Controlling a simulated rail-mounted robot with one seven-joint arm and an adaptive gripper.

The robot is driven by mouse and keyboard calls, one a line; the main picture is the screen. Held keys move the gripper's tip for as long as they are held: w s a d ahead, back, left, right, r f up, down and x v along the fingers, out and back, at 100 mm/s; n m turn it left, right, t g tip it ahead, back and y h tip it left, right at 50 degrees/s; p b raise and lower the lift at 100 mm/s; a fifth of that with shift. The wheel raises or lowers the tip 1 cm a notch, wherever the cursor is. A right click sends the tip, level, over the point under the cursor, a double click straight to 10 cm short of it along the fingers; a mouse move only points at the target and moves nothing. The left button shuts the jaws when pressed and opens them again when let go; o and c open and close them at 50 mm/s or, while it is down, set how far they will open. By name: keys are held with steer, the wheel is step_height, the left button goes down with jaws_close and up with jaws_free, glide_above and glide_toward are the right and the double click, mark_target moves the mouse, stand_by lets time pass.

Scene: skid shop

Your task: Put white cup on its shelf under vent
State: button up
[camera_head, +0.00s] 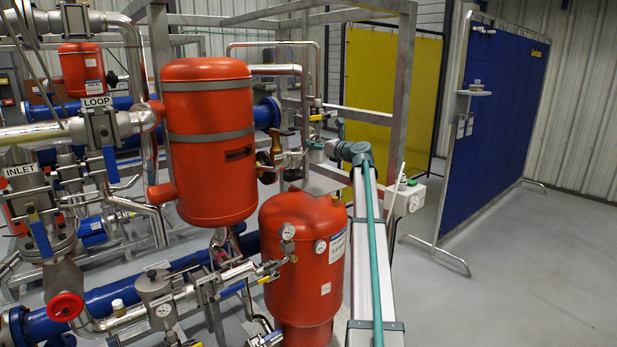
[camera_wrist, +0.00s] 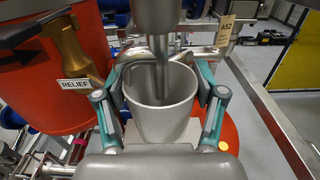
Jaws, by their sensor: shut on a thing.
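A pale grey-white cup (camera_wrist: 160,122) is between the two teal-jointed fingers of my gripper (camera_wrist: 158,78) in the wrist view. The gripper is shut on it from both sides, and the cup's open mouth shows. A grey vertical vent pipe (camera_wrist: 162,45) comes down from above, and its thin lower end appears over or inside the cup mouth. In the camera_head view my gripper (camera_head: 318,152) is small, at the far end of my arm, beside the pipework. A flat grey plate (camera_head: 320,184) shows just below it, perhaps the shelf. Contact between cup and shelf is hidden.
A large orange tank (camera_head: 208,150) with a "RELIEF" tag (camera_wrist: 75,86) stands close left of the gripper. A lower orange tank (camera_head: 300,262) is beneath. A horizontal pipe (camera_wrist: 205,52) and frame post (camera_head: 402,90) are near. Open floor (camera_head: 520,270) lies right.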

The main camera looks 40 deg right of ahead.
steer(key=shift+f+p, duration=0.85)
steer(key=shift+f, duration=3.55)
steer(key=shift+f, duration=0.15)
steer(key=o, duration=1)
steer(key=shift+o, duration=0.2)
steer(key=shift+r, duration=0.2)
steer(key=s+b, duration=0.2)
steer(key=s, duration=1)
steer(key=shift+d+b, duration=0.4)
